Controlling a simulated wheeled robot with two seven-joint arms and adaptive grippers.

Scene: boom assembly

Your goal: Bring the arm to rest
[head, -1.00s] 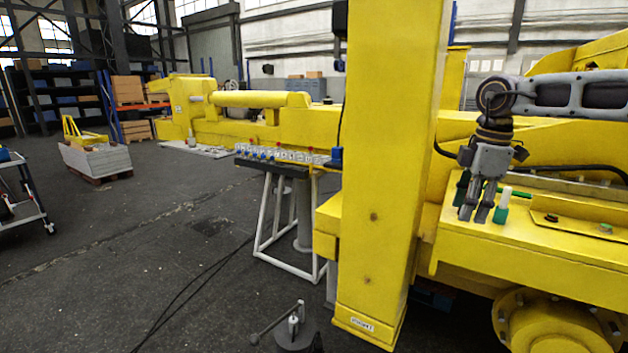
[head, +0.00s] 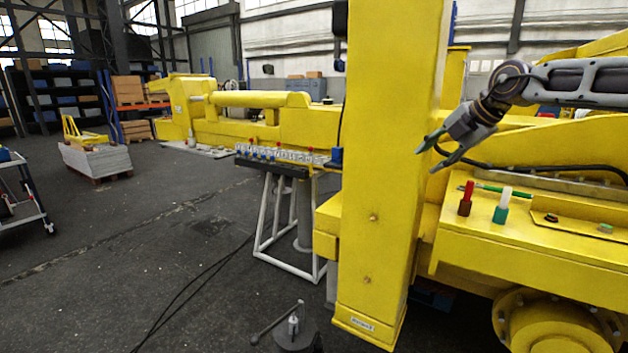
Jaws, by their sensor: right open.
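My right gripper (head: 427,160) is open and empty in the head view. It hangs in the air in front of the yellow boom, close to the right side of the tall yellow post (head: 388,180), its fingers pointing down and left. My right arm comes in from the right edge. My left gripper is not in view.
On the yellow ledge (head: 480,235) stand a red-and-brown bottle (head: 466,198) and a white-and-green bottle (head: 502,206), with a green pen-like item (head: 503,190) lying behind. A stand (head: 268,172) with small parts is at centre. Open dark floor lies left.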

